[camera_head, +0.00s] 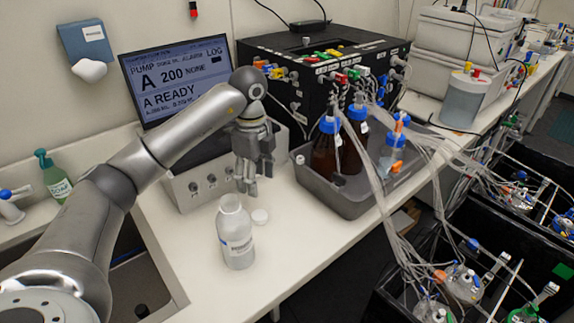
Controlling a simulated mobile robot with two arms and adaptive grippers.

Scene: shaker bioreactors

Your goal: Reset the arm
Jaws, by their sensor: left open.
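My left arm comes in from the left and reaches over the sink and counter. My left gripper (247,186) points down, open and empty, in front of the pump unit with knobs. A translucent bottle (236,236) with a label stands upright on the counter below and in front of the gripper, apart from it. Its mouth looks uncapped. A white cap (260,216) lies on the counter just right of the bottle. My right gripper is not in view.
A grey tray (352,205) with brown blue-capped bottles stands to the right, tubes trailing over its edge. A monitor (178,75) and black control box (310,90) stand behind. A sink (150,270) and green soap bottle (54,176) are left.

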